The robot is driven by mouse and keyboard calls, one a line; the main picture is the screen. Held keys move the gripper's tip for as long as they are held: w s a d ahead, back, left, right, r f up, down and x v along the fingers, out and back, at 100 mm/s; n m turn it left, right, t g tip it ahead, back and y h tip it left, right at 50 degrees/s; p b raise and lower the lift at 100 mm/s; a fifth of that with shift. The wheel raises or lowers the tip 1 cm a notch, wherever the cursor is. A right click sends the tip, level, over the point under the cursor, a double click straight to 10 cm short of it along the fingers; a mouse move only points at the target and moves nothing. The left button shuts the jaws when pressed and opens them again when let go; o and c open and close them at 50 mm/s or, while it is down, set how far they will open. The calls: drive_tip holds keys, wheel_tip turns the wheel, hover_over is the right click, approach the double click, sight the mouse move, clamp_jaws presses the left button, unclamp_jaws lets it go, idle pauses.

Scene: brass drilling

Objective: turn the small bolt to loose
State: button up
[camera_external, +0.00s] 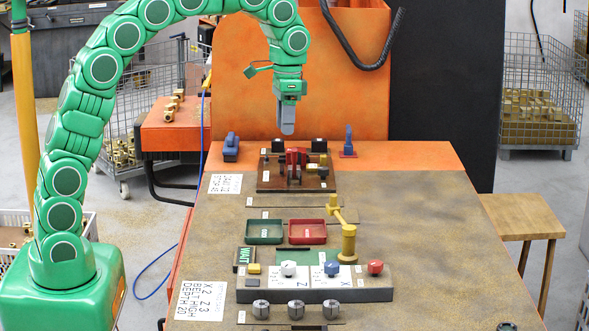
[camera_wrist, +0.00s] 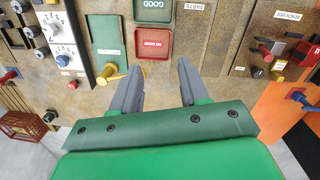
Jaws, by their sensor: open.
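My gripper (camera_external: 287,130) hangs above the back of the bench, pointing down, with its grey fingers apart and empty in the wrist view (camera_wrist: 160,68). Below it in the external view is a brown fixture plate (camera_external: 265,187) with a red clamp (camera_external: 292,156), dark posts and a yellow piece (camera_external: 312,168). The fixture's red parts (camera_wrist: 303,54) show at the right of the wrist view, off to the side of the fingers. Small bolt-like parts sit on the fixture, but I cannot tell which is the small bolt or its setting.
Blue upright parts stand left (camera_external: 231,147) and right (camera_external: 348,142) of the fixture. Green (camera_external: 264,241) and red (camera_external: 307,240) trays lie in front. A yellow post with an arm (camera_external: 348,240) rises near the dial panel (camera_external: 315,295). An orange machine wall (camera_external: 300,95) stands behind.

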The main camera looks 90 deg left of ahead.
drive_tip(key=shift+n, duration=0.9)
drive_tip(key=a+f, duration=0.2)
drive_tip(key=a, duration=0.6)
drive_tip(key=w+a+f, duration=0.1)
drive_tip(key=a+f, duration=0.1)
drive_tip(key=a, duration=0.5)
drive_tip(key=w+a+f, duration=0.1)
drive_tip(key=a+f, duration=0.2)
drive_tip(key=a, duration=0.5)
drive_tip(key=shift+w+a, duration=0.1)
drive_tip(key=shift+a, duration=0.25)
drive_tip(key=s+a+f, duration=0.3)
drive_tip(key=a+f, duration=0.1)
drive_tip(key=a, duration=0.5)
drive_tip(key=n, duration=0.2)
approach(266, 159)
drive_tip(key=shift+d+y, duration=0.1)
drive_tip(key=shift+y, duration=0.3)
drive_tip(key=shift+s+f, duration=0.1)
drive_tip(key=shift+f, duration=3.95)
clamp_jaws()
